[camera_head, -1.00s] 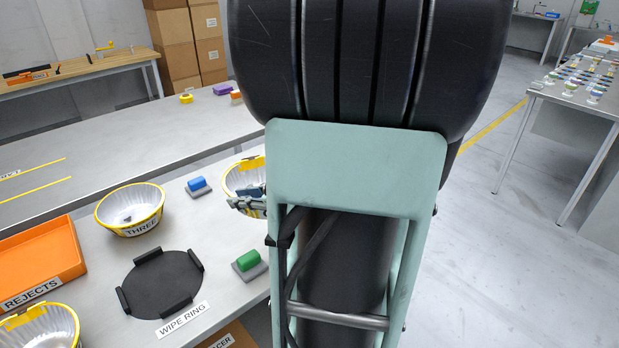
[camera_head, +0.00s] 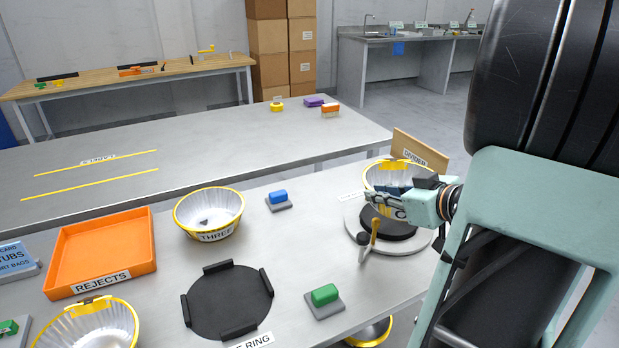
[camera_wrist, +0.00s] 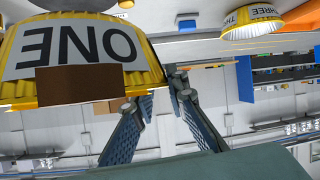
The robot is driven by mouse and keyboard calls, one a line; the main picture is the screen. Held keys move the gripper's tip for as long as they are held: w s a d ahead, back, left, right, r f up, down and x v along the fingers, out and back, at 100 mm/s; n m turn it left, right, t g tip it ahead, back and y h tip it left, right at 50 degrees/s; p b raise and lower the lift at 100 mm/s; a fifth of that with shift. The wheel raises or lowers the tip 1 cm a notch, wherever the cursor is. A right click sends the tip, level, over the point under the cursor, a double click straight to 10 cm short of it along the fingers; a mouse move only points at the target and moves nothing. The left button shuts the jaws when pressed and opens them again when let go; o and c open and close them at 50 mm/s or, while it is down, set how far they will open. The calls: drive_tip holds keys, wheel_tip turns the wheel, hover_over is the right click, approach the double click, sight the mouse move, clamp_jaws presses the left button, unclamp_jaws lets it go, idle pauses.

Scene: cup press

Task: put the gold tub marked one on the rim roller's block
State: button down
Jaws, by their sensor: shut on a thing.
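The gold tub marked ONE (camera_head: 383,177) is a ribbed silver bowl with a yellow rim, at the right of the table. In the wrist view the tub (camera_wrist: 75,50) is large and upside down, with its ONE label facing the camera. My gripper (camera_head: 380,196) is shut on the tub's near side and partly covers it. The rim roller's black block (camera_head: 395,228) is on a round pale base, directly below the tub in the picture. I cannot tell whether the tub touches the block.
The tub marked THREE (camera_head: 210,213), a blue block (camera_head: 278,197) and a green block (camera_head: 325,294) are to the left. A brown board (camera_head: 420,150) stands behind the roller.

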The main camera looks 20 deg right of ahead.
drive_tip(key=w+d+f+b, duration=0.1)
drive_tip(key=w+f, duration=0.1)
drive_tip(key=w+d+f, duration=0.1)
drive_tip(key=w+f, duration=0.1)
drive_tip(key=w+d+f+b, duration=0.1)
drive_tip(key=w+f, duration=0.1)
drive_tip(key=shift+w+f+b, duration=0.3)
drive_tip(key=shift+b, duration=0.05)
drive_tip(key=shift+w+d+f+b, duration=0.15)
drive_tip(key=shift+f+b, duration=0.3)
drive_tip(key=shift+f, duration=0.55)
drive_tip(key=shift+w+d+f+b, duration=0.15)
drive_tip(key=shift+f+b, duration=0.25)
drive_tip(key=shift+f, duration=0.55)
drive_tip(key=c, duration=1.9)
unclamp_jaws()
drive_tip(key=shift+r, duration=0.1)
drive_tip(key=p+v, duration=0.3)
drive_tip(key=v, duration=0.9)
drive_tip(key=shift+a, duration=0.1)
